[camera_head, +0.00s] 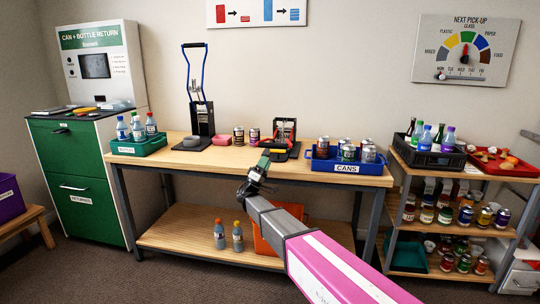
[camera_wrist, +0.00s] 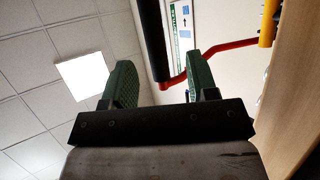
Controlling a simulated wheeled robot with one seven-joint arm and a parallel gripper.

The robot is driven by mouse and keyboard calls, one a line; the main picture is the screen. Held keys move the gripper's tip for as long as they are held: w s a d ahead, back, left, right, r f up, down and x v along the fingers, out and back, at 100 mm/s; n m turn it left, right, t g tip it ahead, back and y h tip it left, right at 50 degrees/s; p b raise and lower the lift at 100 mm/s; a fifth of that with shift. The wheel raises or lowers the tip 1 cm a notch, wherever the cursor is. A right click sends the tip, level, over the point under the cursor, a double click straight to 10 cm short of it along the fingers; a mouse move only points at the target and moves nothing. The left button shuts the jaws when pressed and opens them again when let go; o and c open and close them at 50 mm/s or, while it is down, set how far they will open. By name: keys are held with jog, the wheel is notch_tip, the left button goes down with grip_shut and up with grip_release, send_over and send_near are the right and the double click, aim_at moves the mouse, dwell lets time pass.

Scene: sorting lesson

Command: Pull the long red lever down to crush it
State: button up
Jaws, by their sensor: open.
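The can crusher with red parts (camera_head: 285,131) stands on the workbench on a black base; its details are small in the head view. In the wrist view a long red lever (camera_wrist: 225,46) runs left from a yellow part (camera_wrist: 268,22) to a black grip (camera_wrist: 153,40). My gripper (camera_head: 264,159) is in front of the crusher in the head view. In the wrist view its two green fingers (camera_wrist: 160,78) are apart, with the black grip's end showing beyond the gap between them. Contact cannot be told. Any can inside the crusher is not clear.
A taller crusher with a blue lever (camera_head: 205,72) stands to the left. A blue CANS tray (camera_head: 322,164) is close on the right. A green bottle tray (camera_head: 120,146) is at the left end.

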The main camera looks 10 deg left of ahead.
jog(key=shift+v, duration=1.6)
jog(key=s+d+f+m+g, duration=0.1)
jog(key=d+f+g, duration=0.3)
jog(key=d, duration=0.5)
jog(key=s+d+f+m+g+y, duration=0.1)
jog(key=d+f+g, duration=0.25)
jog(key=d, duration=0.55)
jog(key=s+d+f+g, duration=0.1)
jog(key=d+f+g, duration=0.3)
jog(key=d, duration=0.5)
jog(key=s+d+f+m+g+y, duration=0.1)
jog(key=s+d+f+g+y, duration=0.4)
jog(key=s+d+f+g, duration=0.45)
jog(key=s+d+f+y, duration=0.2)
jog(key=s+y, duration=0.3)
jog(key=s, duration=0.2)
jog(key=s+d+f+m+y, duration=0.1)
jog(key=s+d+f+y, duration=0.1)
jog(key=s+y, duration=0.4)
jog(key=shift+s+f+g+y, duration=0.35)
jog(key=shift+s+f, duration=0.2)
jog(key=shift+s, duration=0.65)
